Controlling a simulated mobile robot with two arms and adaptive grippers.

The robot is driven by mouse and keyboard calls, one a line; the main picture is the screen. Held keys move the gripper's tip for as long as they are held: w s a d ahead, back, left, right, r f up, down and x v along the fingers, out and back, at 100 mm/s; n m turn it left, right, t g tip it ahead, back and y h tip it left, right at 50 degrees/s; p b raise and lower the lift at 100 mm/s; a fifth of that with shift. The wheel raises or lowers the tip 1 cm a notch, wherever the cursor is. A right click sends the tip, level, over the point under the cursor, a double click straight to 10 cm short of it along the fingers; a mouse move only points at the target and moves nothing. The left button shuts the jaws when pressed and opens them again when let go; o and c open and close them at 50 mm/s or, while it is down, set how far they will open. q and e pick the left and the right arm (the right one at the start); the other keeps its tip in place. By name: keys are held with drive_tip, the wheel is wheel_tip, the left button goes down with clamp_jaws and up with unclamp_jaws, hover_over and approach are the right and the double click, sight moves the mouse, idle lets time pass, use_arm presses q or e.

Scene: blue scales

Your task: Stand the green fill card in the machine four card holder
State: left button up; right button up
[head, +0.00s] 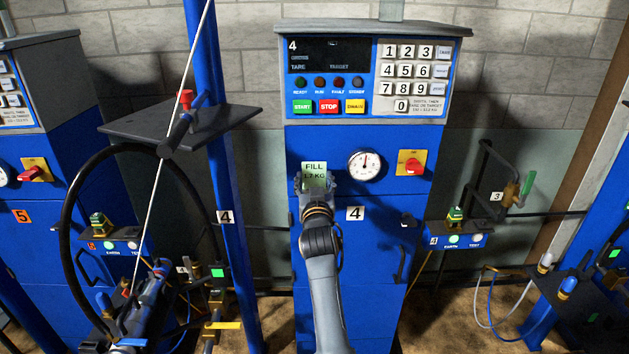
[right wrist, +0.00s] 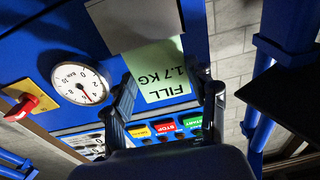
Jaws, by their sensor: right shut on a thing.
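The green fill card (head: 314,172), printed FILL 1.7 KG, is upright in front of the blue front of machine four (head: 375,150). My right gripper (head: 316,188) is shut on its lower part. In the right wrist view the card (right wrist: 163,75) shows upside down between the fingers (right wrist: 168,100). A pale grey plate (right wrist: 135,22) meets the card's lower edge there. I cannot tell whether this plate is the card holder, or whether the card is seated. In the head view the gripper hides the area below the card.
A dial gauge (head: 365,164) and a red knob on a yellow plate (head: 411,162) are right of the card. The keypad and button panel (head: 366,75) is above. A blue post (head: 222,180) with a dark shelf (head: 180,122) stands at left.

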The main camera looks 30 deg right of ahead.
drive_tip(key=shift+f+b, duration=0.4)
drive_tip(key=shift+f, duration=0.15)
drive_tip(key=o, duration=1.1)
drive_tip(key=shift+c, duration=0.2)
drive_tip(key=shift+r, duration=0.1)
wheel_tip(320, 180, up, 10)
